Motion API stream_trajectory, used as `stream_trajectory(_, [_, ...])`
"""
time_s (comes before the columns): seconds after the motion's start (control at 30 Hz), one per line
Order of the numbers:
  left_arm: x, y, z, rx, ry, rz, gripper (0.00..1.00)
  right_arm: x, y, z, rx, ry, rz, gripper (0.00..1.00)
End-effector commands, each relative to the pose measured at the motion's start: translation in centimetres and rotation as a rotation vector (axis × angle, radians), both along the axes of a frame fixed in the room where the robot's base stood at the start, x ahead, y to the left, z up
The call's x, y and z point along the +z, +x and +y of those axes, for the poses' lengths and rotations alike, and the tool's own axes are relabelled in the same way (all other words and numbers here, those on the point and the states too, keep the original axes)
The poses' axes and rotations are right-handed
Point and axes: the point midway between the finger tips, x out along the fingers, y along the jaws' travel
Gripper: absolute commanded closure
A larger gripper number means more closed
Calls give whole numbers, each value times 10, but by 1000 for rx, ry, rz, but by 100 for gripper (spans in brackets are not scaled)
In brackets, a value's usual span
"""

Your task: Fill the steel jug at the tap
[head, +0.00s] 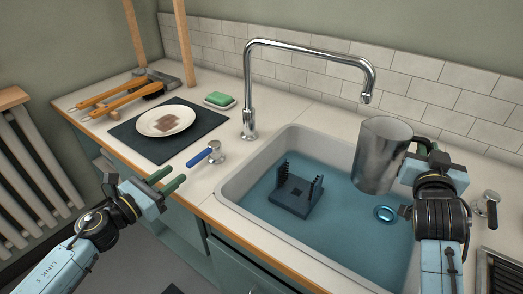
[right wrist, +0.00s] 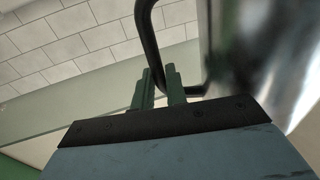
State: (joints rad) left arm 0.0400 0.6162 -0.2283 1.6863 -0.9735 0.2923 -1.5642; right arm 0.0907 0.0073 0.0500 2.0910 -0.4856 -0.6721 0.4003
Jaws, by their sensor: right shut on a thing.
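The steel jug (head: 380,158) is upright or nearly so above the right part of the sink, a little below the tap's spout. The chrome tap (head: 249,90) arches over the sink, its spout end (head: 366,97) near the jug's left upper rim; no stream shows. My right gripper (head: 425,150) is shut on the jug's handle; the right wrist view shows the dark handle (right wrist: 148,45) at its fingers and the jug's shiny wall (right wrist: 260,60). The jug's inside is hidden. A blue-levered valve (head: 213,153) stands left of the sink. My left gripper (head: 176,179) is open and empty near the counter's front edge.
The sink (head: 240,180) has a blue floor or water, a dark pronged rack (head: 294,195) and a drain (head: 385,213). A plate (head: 167,120) on a dark mat, green soap (head: 219,98) and brushes (head: 125,98) lie left. A second lever (head: 487,203) stands right.

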Motion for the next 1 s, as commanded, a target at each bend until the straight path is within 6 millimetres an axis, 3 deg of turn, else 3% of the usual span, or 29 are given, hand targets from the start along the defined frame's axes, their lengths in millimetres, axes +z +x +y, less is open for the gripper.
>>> stream_trajectory(0.5, [0, 76, -45, 4, -6, 2, 62, 1, 0, 0, 1, 0, -3, 100])
stream_trajectory(0.7, [0, 87, -52, 3, -4, 3, 62, 1, 0, 0, 1, 1, -4, 100])
stream_trajectory(1.0, [0, 88, -53, 3, -4, 3, 64, 1, 0, 0, 0, 1, -3, 100])
